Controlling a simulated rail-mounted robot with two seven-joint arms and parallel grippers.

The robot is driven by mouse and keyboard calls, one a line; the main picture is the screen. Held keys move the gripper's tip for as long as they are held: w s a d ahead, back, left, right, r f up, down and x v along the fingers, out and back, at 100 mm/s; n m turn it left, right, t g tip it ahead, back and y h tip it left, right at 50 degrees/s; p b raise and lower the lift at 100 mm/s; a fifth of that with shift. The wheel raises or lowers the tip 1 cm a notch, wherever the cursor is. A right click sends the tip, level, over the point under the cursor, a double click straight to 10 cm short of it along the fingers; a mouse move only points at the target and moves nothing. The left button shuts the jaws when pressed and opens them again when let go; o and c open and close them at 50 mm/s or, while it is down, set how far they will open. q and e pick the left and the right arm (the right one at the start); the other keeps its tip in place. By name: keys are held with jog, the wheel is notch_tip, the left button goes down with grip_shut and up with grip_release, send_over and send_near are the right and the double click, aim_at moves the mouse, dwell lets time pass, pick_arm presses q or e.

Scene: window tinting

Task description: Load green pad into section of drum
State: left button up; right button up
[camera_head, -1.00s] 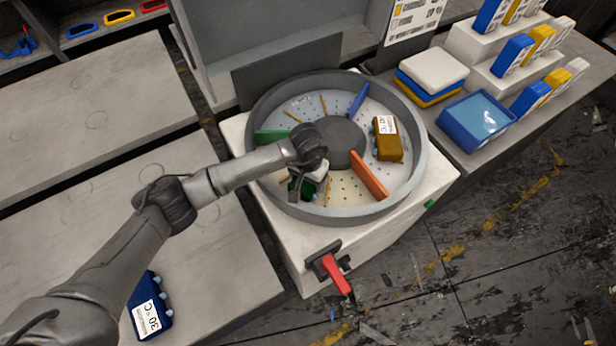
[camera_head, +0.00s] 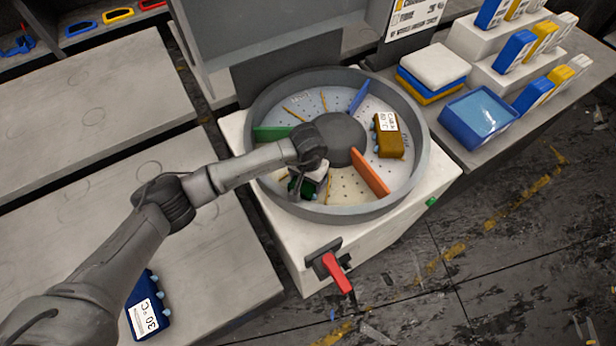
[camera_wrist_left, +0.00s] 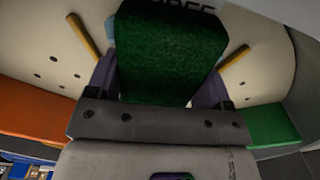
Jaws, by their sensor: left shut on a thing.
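The round grey drum (camera_head: 424,150) stands open on a white base, with blue, green and orange dividers splitting its perforated floor. My left gripper (camera_head: 310,186) is inside the drum at its front left, between the green divider (camera_head: 271,133) and the orange divider (camera_head: 370,173). It is shut on the green pad (camera_wrist_left: 170,55), which fills the middle of the left wrist view between the fingers. In the head view the pad (camera_head: 303,188) is mostly hidden by the gripper. I cannot tell whether the pad touches the drum floor. My right gripper is not in view.
A brown-yellow pad labelled 60 °C (camera_head: 389,140) lies in the drum's right section. A red lever (camera_head: 337,274) sticks out at the base front. A blue pad labelled 30 °C (camera_head: 148,308) lies on the left table.

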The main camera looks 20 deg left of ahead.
pick_arm(q)
jog(key=o, duration=1)
notch_tip(320, 180, up, 14)
jog(key=shift+f+p, duration=0.15)
jog(key=shift+p, duration=0.6)
